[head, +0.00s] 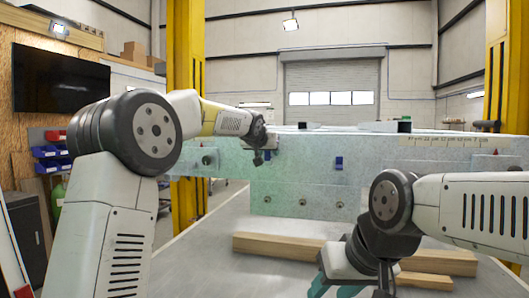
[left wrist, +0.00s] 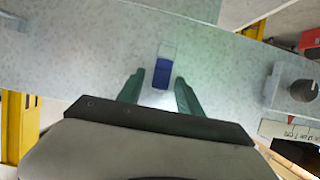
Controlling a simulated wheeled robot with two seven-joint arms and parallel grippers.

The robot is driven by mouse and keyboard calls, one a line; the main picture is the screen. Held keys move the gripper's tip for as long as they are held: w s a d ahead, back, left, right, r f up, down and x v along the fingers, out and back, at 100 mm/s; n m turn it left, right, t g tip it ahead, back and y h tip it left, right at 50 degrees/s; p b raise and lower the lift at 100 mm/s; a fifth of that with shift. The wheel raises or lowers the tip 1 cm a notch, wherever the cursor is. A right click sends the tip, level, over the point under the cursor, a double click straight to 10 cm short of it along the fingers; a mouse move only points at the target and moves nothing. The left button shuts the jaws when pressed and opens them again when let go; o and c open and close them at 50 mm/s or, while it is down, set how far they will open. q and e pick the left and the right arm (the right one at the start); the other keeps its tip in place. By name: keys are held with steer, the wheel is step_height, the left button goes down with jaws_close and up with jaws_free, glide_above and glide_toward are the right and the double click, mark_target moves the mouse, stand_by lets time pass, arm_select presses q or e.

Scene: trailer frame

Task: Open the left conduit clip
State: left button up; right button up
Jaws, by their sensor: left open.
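The left conduit clip (left wrist: 162,74) is a small blue block with a pale, clear-looking piece at its far end, on the grey frame plate. In the left wrist view it lies between and just beyond the two green fingertips of my left gripper (left wrist: 160,90). The fingers are apart, and no contact shows. In the head view my left gripper (head: 259,157) is at the frame's face and mostly hides this clip. A second blue clip (head: 339,163) sits farther right on the frame. My right gripper (head: 335,285) is low at the front, with teal fingers partly cut off by the picture's edge.
The grey trailer frame (head: 300,198) spans the middle. Wooden beams (head: 280,246) lie below it, near my right gripper. A dark round knob on a plate (left wrist: 302,90) stands right of the clip in the left wrist view. Yellow posts (head: 184,70) rise behind.

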arm_select(q)
jaws_close()
